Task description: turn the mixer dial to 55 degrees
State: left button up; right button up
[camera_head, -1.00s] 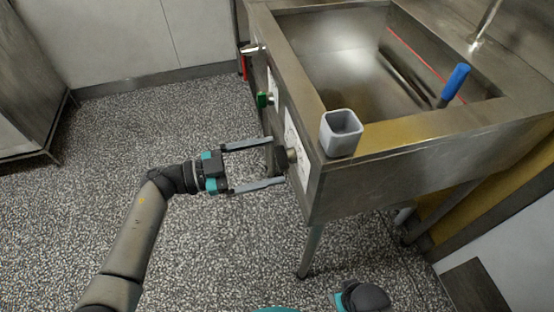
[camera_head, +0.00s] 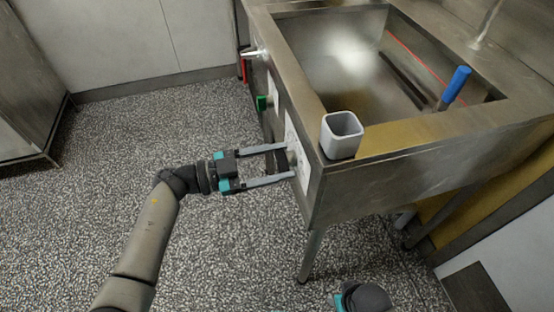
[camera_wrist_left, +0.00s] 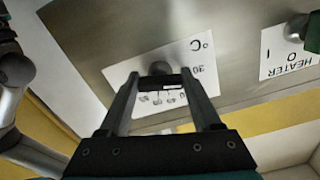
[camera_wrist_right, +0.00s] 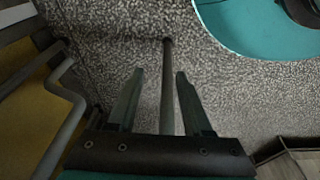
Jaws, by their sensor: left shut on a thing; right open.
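My right gripper (camera_wrist_right: 154,76) is open and empty above the floor.
The steel machine (camera_head: 400,180) has an open basin with a blue-handled tool (camera_head: 455,85). A grey cup (camera_head: 342,135) stands on its rim corner. A green switch (camera_head: 262,103) and a metal lever (camera_head: 252,52) are farther along the front. The floor (camera_head: 130,140) at left is clear.

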pick_arm(q)
jog(key=c, duration=0.6)
jog(key=shift+c, duration=0.2)
